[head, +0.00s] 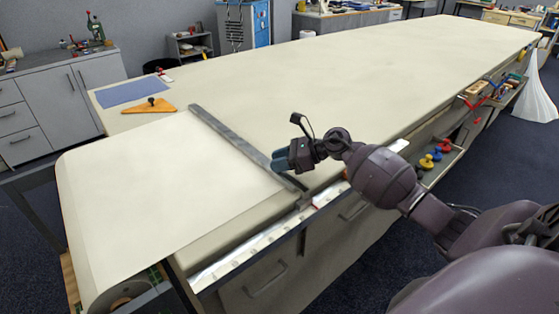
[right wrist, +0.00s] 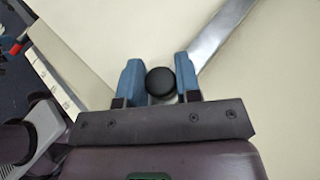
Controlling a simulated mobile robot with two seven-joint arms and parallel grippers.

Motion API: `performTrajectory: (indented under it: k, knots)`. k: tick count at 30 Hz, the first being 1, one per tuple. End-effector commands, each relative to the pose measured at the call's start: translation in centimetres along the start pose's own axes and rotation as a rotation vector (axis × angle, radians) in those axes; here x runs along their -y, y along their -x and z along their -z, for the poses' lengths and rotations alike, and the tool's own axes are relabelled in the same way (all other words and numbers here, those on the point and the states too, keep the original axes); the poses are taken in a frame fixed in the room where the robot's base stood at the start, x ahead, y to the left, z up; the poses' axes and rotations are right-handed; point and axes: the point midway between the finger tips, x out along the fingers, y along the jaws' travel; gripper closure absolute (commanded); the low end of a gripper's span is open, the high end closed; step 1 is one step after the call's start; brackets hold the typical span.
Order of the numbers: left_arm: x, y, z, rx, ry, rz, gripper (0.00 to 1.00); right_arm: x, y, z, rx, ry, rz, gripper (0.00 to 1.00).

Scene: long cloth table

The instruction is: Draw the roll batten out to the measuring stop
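The roll batten (head: 235,138) is a grey metal bar lying across the table along the leading edge of the pale cloth (head: 150,190). The cloth comes off a roll (head: 125,290) at the table's near left end. My right gripper (head: 281,160) is at the batten's front end. In the right wrist view its blue fingers (right wrist: 160,80) close on both sides of a round black knob (right wrist: 160,83), with the batten (right wrist: 215,38) running away behind. A small red and white piece (head: 330,193) on the front edge may be the measuring stop; I cannot tell surely. My left gripper is out of view.
A marked pale strip (head: 245,243) runs along the front edge. The tabletop (head: 370,75) beyond the batten is clear. A tray (head: 440,165) of coloured knobs hangs in front.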

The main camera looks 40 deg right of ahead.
Motion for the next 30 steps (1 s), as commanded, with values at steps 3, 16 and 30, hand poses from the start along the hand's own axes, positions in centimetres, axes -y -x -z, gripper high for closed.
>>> performTrajectory:
  k: [3,16,30]
  knots:
    - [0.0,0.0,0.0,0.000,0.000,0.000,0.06,0.0,0.0,0.0,0.000,0.000,0.000,0.99]
    - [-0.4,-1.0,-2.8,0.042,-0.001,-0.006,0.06,3.0,2.4,2.0,-0.010,-0.005,0.003,1.00]
    - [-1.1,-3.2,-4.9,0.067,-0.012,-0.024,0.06,9.5,8.4,4.4,-0.010,-0.008,0.003,1.00]
